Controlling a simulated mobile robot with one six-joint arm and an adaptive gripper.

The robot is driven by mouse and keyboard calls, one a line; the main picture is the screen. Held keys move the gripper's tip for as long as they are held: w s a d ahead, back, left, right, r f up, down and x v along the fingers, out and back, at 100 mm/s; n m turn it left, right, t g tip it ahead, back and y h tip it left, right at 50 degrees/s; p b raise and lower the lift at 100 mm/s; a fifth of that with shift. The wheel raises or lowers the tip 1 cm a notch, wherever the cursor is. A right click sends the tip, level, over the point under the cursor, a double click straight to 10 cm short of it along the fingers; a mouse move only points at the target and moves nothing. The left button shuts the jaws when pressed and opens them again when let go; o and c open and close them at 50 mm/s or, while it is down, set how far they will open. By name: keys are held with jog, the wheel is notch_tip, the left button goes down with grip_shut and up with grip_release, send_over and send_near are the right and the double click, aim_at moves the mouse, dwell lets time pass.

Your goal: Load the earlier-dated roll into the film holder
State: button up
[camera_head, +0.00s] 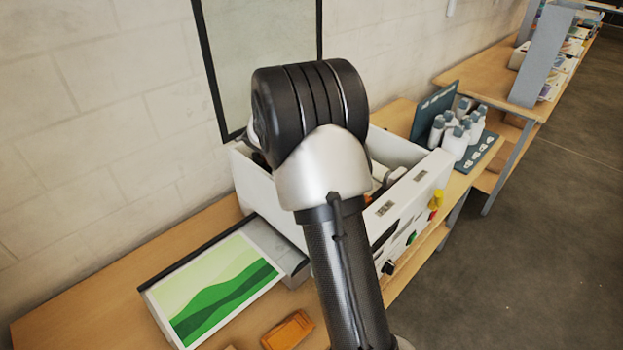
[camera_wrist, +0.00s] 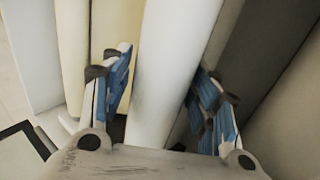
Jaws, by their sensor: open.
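In the wrist view my gripper (camera_wrist: 163,78) is open, with one blue-padded finger on each side of a white roll (camera_wrist: 180,25). I cannot tell whether the fingers touch it. No date label is readable, so I cannot tell which roll is the earlier-dated one. In the head view the white laminator (camera_head: 415,200) stands on the bench, with labels and coloured buttons on its front. My arm hides the gripper and much of the machine's inside there. I cannot make out the film holder.
Beside the white roll in the wrist view are a cream roll (camera_wrist: 103,25) and a dark grey surface (camera_wrist: 265,50). In the head view, a green printed sheet (camera_head: 215,290), an orange object (camera_head: 287,330) and several white bottles (camera_head: 455,140) stand around the laminator.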

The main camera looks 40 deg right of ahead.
jog(key=s+a+r+t+y+p, duration=0.1)
jog(key=s+a+r, duration=0.2)
jog(key=a+r, duration=0.45)
jog(key=s+a+r+y+p, duration=0.1)
jog(key=s+a+r, duration=0.3)
jog(key=a+r, duration=0.4)
jog(key=s+a+t+y, duration=0.1)
jog(key=s+a+y, duration=0.1)
jog(key=s+a, duration=0.6)
jog(key=s+a+t+y, duration=0.2)
jog(key=s+a, duration=0.6)
jog(key=s, duration=0.4)
jog(key=shift+s+r+m+y, duration=0.25)
jog(key=shift+r+m+y, duration=0.15)
notch_tip(320, 180, down, 6)
jog(key=b, duration=0.6)
jog(key=shift+f+b, duration=0.25)
jog(key=shift+b, duration=0.05)
jog(key=shift+c, duration=0.2)
